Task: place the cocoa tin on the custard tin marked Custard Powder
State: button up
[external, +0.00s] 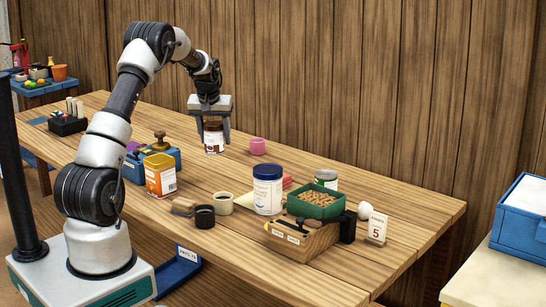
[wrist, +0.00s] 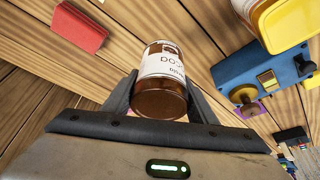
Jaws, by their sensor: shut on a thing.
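My gripper (external: 213,125) is shut on a brown tin with a white label (external: 214,140), which I take for the cocoa tin. In the wrist view the brown tin (wrist: 162,85) is between the fingers, its label only partly readable. I cannot tell whether its base touches the table. An orange and yellow tin (external: 160,178), likely the custard tin, stands nearer the front, below and left of my gripper. Its yellow rim shows at the upper right of the wrist view (wrist: 290,42). Its wording is too small to read.
A blue box with knobs (external: 135,168) adjoins the orange tin; a brown block (external: 183,206) and black cup (external: 204,217) sit close in front.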

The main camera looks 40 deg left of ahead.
jog(key=d+r+p, duration=0.3)
jog(key=d+r, duration=0.3)
jog(key=d, duration=0.6)
notch_tip(320, 180, up, 6)
jog(key=m+p, duration=0.1)
jog(key=p, duration=0.1)
send_over(271, 164)
jog(key=s, duration=0.2)
jog(key=shift+d+f, duration=0.15)
jog(key=shift+f, duration=1.45)
jog(key=shift+d+f, duration=0.15)
jog(key=shift+f, duration=1.5)
jog(key=shift+d+f, duration=0.15)
jog(key=shift+f, duration=1.45)
jog(key=shift+w+f, duration=0.1)
jog(key=shift+f, duration=0.05)
jog(key=shift+f+b, duration=0.15)
jog(key=shift+b, duration=0.25)
jog(key=o, duration=1.1)
jog(key=shift+r, duration=0.2)
